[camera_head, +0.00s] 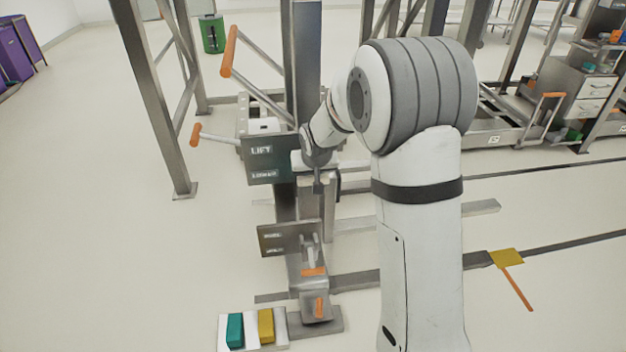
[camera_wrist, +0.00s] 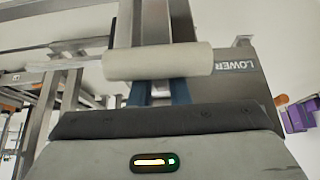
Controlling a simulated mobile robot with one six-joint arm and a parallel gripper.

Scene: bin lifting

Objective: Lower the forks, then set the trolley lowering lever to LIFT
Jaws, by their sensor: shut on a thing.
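A dark plate (camera_head: 262,172) marked LIFT above and LOWER below stands at the trolley's steel mast (camera_head: 306,60). In the wrist view the LOWER label (camera_wrist: 236,65) shows behind a pale cylindrical lever grip (camera_wrist: 190,61). My gripper (camera_wrist: 160,92) is shut on this grip, its blue fingers reaching up to it from below. In the head view my gripper (camera_head: 318,178) is just right of the plate, and my wrist hides most of the lever. The lever's exact setting cannot be told. The forks cannot be clearly made out.
Two orange-handled levers (camera_head: 229,52) and (camera_head: 196,133) stick out left of the mast. A second labelled plate (camera_head: 284,238) and an orange pedal (camera_head: 318,307) are lower down. Teal (camera_head: 235,330) and yellow (camera_head: 266,325) blocks lie in front. The floor at left is clear.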

